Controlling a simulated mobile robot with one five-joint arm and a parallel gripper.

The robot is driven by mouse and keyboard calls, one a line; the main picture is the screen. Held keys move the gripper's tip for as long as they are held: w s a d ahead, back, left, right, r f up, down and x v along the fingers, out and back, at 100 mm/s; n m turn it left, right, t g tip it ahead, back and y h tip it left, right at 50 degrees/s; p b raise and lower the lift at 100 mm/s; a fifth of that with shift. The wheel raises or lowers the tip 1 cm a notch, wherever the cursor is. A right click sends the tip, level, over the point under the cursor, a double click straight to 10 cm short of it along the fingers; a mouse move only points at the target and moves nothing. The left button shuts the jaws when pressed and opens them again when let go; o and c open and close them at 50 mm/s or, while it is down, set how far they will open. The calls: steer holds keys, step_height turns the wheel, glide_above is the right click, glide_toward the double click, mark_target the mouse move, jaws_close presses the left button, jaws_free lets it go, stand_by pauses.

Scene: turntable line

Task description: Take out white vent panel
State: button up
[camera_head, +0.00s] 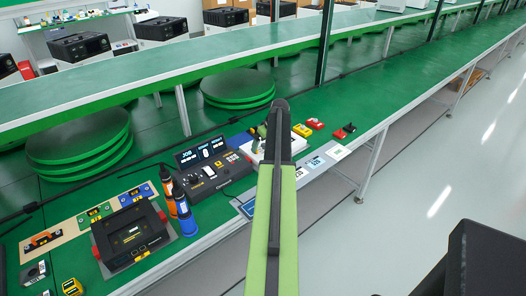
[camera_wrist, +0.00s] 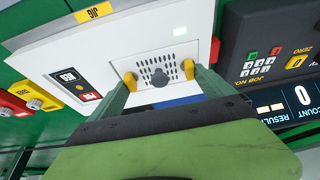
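The white vent panel (camera_wrist: 158,68), with rows of dark holes and a round grey knob in its middle, is set in the face of a white unit (camera_wrist: 90,50) in the wrist view. My gripper (camera_wrist: 172,68) has its two yellow-tipped fingers spread apart, one on each side of the hole pattern, with the knob between them. The fingers are apart from the knob; whether the tips touch the panel face cannot be told. In the head view the white unit (camera_head: 257,149) is mostly hidden behind my arm, and so is my gripper.
A dark control box (camera_wrist: 275,50) with buttons and displays stands close on the right in the wrist view. Red and yellow blocks (camera_head: 302,130) lie on the green bench beyond the unit. Blue and orange bottles (camera_head: 184,215) and a black device (camera_head: 130,238) stand at the left.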

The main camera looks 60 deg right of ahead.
steer(key=c, duration=0.5)
steer(key=shift+r+p, duration=0.3)
steer(key=r+p, duration=0.4)
steer(key=shift+s+r+p, duration=0.25)
steer(key=shift+r+p, duration=0.1)
steer(key=s+r+p, duration=0.2)
steer(key=s, duration=0.1)
steer(key=s+d+r+p, duration=0.1)
steer(key=s, duration=0.3)
steer(key=s+r+p, duration=0.2)
steer(key=s, duration=0.2)
steer(key=shift+d+r+p, duration=0.25)
steer(key=shift+r+p, duration=0.1)
steer(key=shift+d, duration=0.1)
